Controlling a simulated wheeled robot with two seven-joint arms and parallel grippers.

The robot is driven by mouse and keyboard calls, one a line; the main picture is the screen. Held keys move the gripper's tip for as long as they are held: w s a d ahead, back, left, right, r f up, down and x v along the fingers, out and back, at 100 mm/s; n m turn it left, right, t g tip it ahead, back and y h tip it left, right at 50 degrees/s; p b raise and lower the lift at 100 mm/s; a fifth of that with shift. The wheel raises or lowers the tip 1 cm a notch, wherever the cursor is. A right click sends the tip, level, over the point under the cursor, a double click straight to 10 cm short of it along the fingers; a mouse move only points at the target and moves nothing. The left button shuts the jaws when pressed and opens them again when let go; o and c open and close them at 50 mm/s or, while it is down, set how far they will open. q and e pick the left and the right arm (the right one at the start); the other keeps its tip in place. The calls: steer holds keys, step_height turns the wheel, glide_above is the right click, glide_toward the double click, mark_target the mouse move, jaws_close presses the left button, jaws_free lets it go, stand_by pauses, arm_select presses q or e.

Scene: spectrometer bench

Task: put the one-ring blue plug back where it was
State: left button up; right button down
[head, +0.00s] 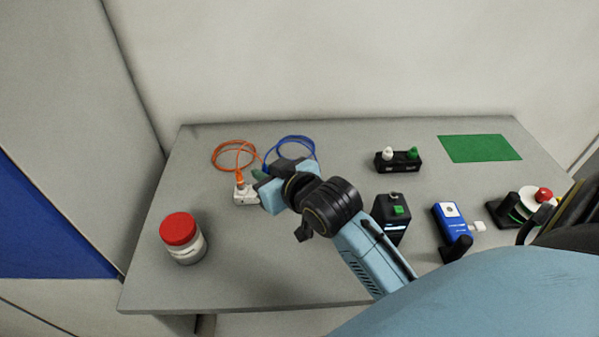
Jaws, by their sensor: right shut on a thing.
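The blue cable (296,138) lies coiled at the back of the bench, and its near end runs down to my right gripper (264,181). My right gripper is shut at that end, on what appears to be the blue plug. The jaws hide the plug, so its ring mark cannot be seen. A white socket block (243,197) stands just left of the gripper, partly covered by it. An orange plug (239,180) stands upright in the block. Whether the blue plug touches the block cannot be told. My left gripper is not in view.
An orange cable (226,146) is coiled behind the block. A red-lidded jar (187,250) stands front left. To the right are a black holder (398,166) with white and green caps, a green mat (480,148), a black device (388,220) and a blue device (453,222).

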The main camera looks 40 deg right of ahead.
steer(key=w+d+r+p, duration=0.3)
steer(key=d+r+p, duration=0.1)
steer(key=d+p, duration=0.25)
arm_select(q)
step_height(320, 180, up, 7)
steer(key=b, duration=0.1)
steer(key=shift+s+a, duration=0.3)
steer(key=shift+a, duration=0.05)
arm_select(e)
steer(key=shift+n+y, duration=0.4)
steer(key=shift+y, duration=0.1)
steer(key=shift+d+f, duration=0.2)
steer(key=shift+f, duration=1.45)
steer(key=shift+d+f, duration=0.2)
steer(key=shift+f, duration=1.5)
steer(key=shift+d+f, duration=0.2)
steer(key=shift+f, duration=1.45)
steer(key=shift+f+b, duration=0.3)
steer(key=shift+f, duration=0.25)
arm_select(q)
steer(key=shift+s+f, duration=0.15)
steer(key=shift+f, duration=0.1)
arm_select(e)
steer(key=c, duration=1.4)
jaws_free()
steer(key=shift+c, duration=0.2)
steer(key=shift+r, duration=0.1)
